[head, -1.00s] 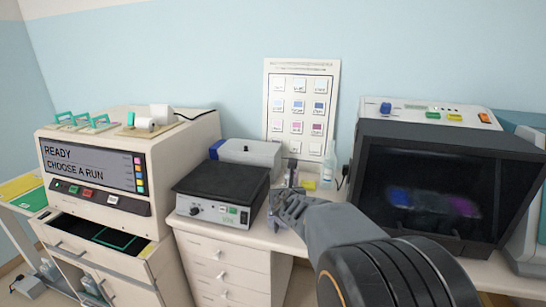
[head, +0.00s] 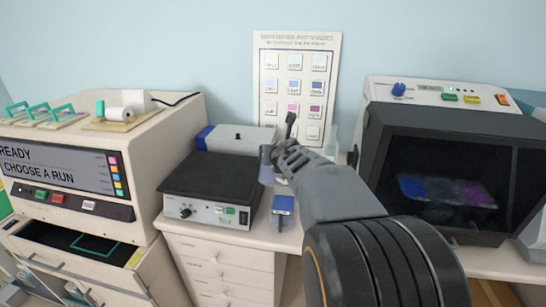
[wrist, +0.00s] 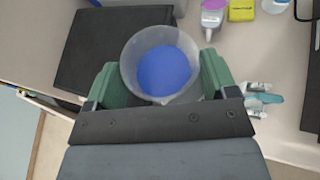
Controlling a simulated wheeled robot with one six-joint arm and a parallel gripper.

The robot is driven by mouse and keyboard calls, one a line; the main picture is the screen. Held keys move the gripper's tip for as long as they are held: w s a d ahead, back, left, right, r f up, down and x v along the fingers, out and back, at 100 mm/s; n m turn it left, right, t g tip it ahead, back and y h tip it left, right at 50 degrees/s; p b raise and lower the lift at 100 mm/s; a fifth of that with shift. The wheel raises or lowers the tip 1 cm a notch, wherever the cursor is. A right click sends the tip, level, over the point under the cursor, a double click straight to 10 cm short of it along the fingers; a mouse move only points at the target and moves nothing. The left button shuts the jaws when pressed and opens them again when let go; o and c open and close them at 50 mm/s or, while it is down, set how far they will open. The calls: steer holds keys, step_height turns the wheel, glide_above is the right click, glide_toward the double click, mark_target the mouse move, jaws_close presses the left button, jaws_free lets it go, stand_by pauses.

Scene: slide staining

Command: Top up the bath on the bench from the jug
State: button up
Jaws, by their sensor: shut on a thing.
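My gripper (head: 281,157) is shut on the jug (head: 266,172), a translucent vessel held above the bench. In the wrist view the jug (wrist: 130,82) sits between the green fingers (wrist: 158,88), its round mouth facing the camera, with blue liquid (wrist: 165,70) inside. No pouring stream shows. A small blue-topped container with a pale label (head: 283,205), likely the bath, stands on the bench below my gripper, just right of the black-topped hotplate (head: 210,178). The container is not clear in the wrist view, and its liquid level cannot be told.
The stainer (head: 75,185) with an open drawer stands left. A grey-and-blue box (head: 240,138) is behind the hotplate. A dark-fronted cabinet (head: 450,185) stands right. A purple-topped bottle (wrist: 213,14), yellow block (wrist: 242,11) and teal-and-white item (wrist: 262,98) lie near the jug.

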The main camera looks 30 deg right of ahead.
steer(key=m+y, duration=0.1)
steer(key=r+m+y+b, duration=0.1)
steer(key=m, duration=0.1)
steer(key=shift+s+d+r+t+y+b, duration=0.15)
steer(key=shift+d+t+y+b, duration=0.15)
steer(key=shift+y, duration=0.1)
stand_by(0.9)
steer(key=shift+d+m+y, duration=0.15)
steer(key=shift+m+y, duration=0.25)
steer(key=shift+y, duration=0.1)
steer(key=shift+f, duration=0.2)
steer(key=shift+d+m+t, duration=0.1)
steer(key=shift+m+t, duration=0.2)
stand_by(0.3)
steer(key=shift+s+d+f+y, duration=0.1)
steer(key=shift+f+y, duration=0.1)
steer(key=shift+y, duration=0.1)
stand_by(0.5)
